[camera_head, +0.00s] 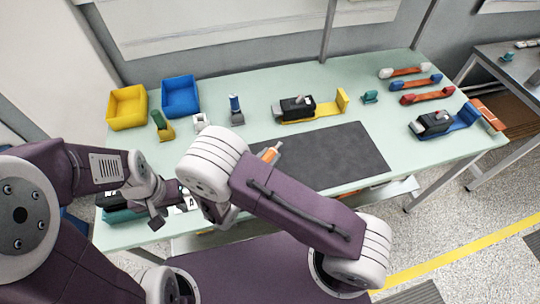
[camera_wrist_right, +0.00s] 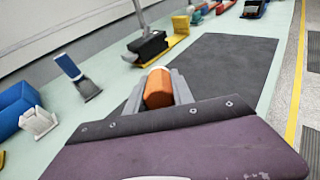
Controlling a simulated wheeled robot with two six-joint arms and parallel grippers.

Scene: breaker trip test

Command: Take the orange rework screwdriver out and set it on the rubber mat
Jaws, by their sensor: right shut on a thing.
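The orange rework screwdriver (camera_wrist_right: 158,88) is between the grey fingers of my right gripper (camera_wrist_right: 160,92) in the right wrist view, and the gripper is shut on it. In the head view a short piece of its orange handle (camera_head: 268,155) shows beyond my right forearm, by the left edge of the mat. The rest of it and most of the right gripper are hidden there. The dark rubber mat (camera_head: 335,158) lies flat and bare on the bench; it also shows in the right wrist view (camera_wrist_right: 225,68). My left gripper (camera_head: 158,214) is over the bench's front left; its opening is unclear.
Yellow (camera_head: 127,107) and blue (camera_head: 180,97) bins stand at the back left of the bench (camera_head: 250,85). A black breaker in a yellow holder (camera_head: 312,108) sits behind the mat. Another, in a blue holder (camera_head: 445,122), and several coloured-handled tools (camera_head: 422,82) are at the right.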

